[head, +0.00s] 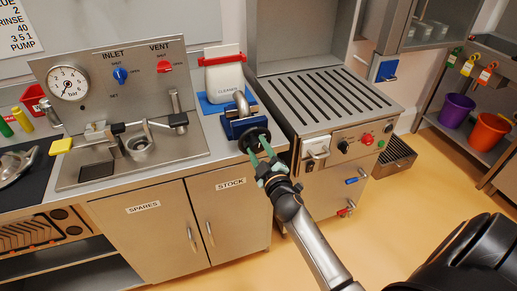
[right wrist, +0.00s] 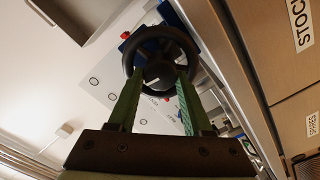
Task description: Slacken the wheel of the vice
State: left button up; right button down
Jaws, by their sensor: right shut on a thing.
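The vice (head: 232,128) is blue and stands at the front right edge of the steel counter. Its round black wheel (head: 247,133) faces out over the edge, and it also shows in the right wrist view (right wrist: 160,36). A curved metal pipe (head: 242,103) stands at the vice's jaws; whether they grip it is hard to tell. My right gripper (head: 259,148) has green fingers and is shut on the wheel. In the right wrist view its fingertips (right wrist: 160,72) lie on either side of the wheel's hub. My left gripper is not in view.
A slotted steel machine (head: 325,98) with knobs stands close on the right. Cabinet doors (head: 228,205) lie below the counter. The yellow floor (head: 400,205) is clear in front.

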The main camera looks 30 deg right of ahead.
jog(key=shift+w+d+r, duration=0.1)
jog(key=shift+r, duration=0.2)
jog(key=c, duration=0.7)
grip_release()
jog(key=o, duration=0.4)
jog(key=shift+f, duration=0.15)
jog(key=shift+f, duration=0.15)
